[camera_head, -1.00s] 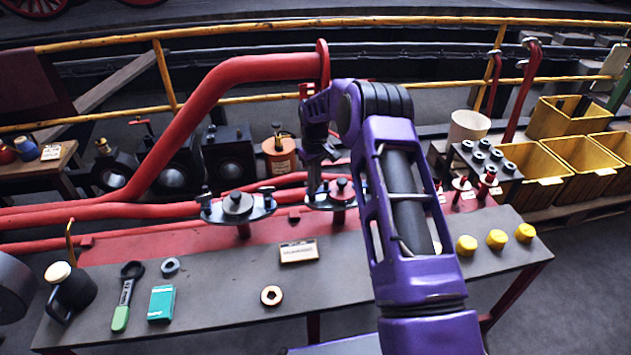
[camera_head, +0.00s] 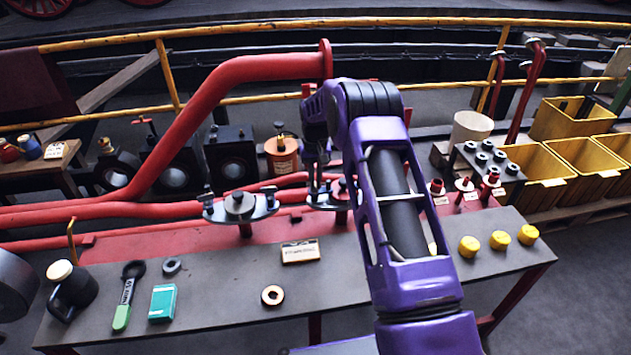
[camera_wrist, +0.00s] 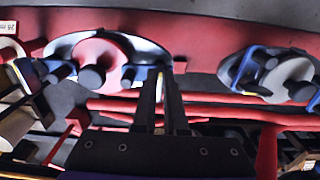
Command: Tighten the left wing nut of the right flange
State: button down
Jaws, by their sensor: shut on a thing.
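The right flange (camera_head: 343,190) is an oval dark plate with a round centre on a red pipe stub, partly hidden behind my arm in the head view. In the wrist view the right flange (camera_wrist: 97,52) has a reddish disc, with dark knobs and blue parts at its sides. The left wing nut (camera_wrist: 130,77) shows there on the disc's right side, beside my fingers. My gripper (camera_wrist: 164,72) points at that end of the plate with its fingers close together, shut on the wing nut. In the head view my gripper (camera_head: 317,180) reaches down at the flange's left end; its fingertips are hard to see.
The left flange (camera_head: 240,206) stands close by on the left. A thick red pipe (camera_head: 205,100) rises behind. The grey bench (camera_head: 225,290) holds a green-handled wrench (camera_head: 125,303), a teal box (camera_head: 162,303), a ring (camera_head: 272,295) and yellow caps (camera_head: 499,240). Its front middle is mostly clear.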

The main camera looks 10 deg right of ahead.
jog(key=c, duration=1)
grip_release()
jog(key=shift+o, duration=0.2)
notch_tip(320, 180, up, 18)
jog(key=p, duration=0.2)
jog(key=shift+f, duration=0.25)
jog(key=shift+p, duration=0.3)
